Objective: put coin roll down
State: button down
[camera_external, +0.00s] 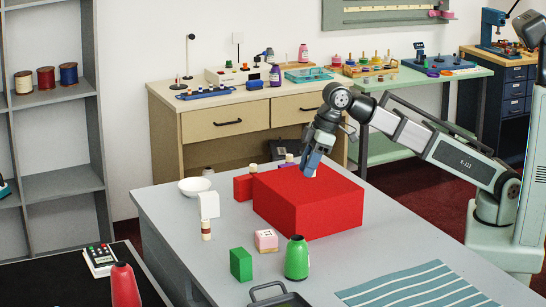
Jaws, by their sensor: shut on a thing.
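On the grey table (185,225) are a white bowl (194,186), a smaller red block (243,187), a green block (241,265), a pink box (266,240), a green vase (297,258), a dark tray (280,298) and a striped cloth (418,288).

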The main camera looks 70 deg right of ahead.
jog(key=shift+f, duration=1.2)
jog(key=shift+f, duration=0.15)
jog(key=c, duration=0.8)
grip_release()
jog(key=shift+c, duration=0.2)
jog(key=v, duration=1.2)
